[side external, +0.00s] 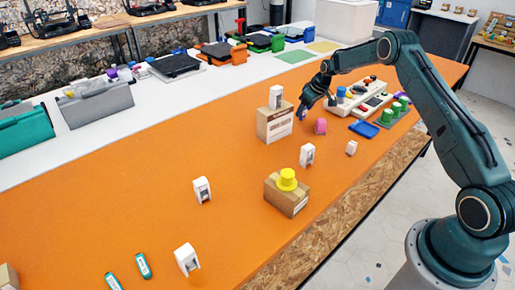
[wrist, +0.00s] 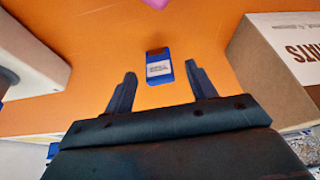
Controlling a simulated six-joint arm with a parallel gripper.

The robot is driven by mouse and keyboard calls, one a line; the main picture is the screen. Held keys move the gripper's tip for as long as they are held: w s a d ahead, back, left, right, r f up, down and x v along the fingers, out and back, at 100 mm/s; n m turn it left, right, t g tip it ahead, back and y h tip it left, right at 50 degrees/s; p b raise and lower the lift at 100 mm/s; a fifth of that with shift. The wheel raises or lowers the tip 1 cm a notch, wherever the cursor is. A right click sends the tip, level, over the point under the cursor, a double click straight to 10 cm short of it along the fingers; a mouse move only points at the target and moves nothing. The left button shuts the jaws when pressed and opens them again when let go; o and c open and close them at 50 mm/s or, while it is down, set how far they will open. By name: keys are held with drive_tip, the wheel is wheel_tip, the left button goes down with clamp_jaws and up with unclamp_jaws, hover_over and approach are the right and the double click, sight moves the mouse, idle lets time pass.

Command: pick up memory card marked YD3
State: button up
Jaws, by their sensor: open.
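A small blue card (wrist: 158,66) with a white printed label lies on the orange table in the wrist view. Its label is too small to read, so I cannot confirm the YD3 mark. My gripper (wrist: 160,78) is open and empty, with one dark finger on each side of the card's near end in the picture. I cannot tell how high the fingers are above it. In the side external view my gripper (side external: 303,114) is low over the table beside a cardboard box, and the card cannot be made out clearly there.
The cardboard box (side external: 274,125) with a white item on top stands close by; it also shows in the wrist view (wrist: 262,75). A pink object (side external: 320,126), white console (side external: 358,98) and blue tray (side external: 364,129) are near. The table's left part is mostly clear.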

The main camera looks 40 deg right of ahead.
drive_tip(key=shift+x, duration=1.1)
drive_tip(key=c, duration=1)
drive_tip(key=shift+c, duration=0.2)
drive_tip(key=shift+r, duration=0.15)
wheel_tip(320, 180, up, 20)
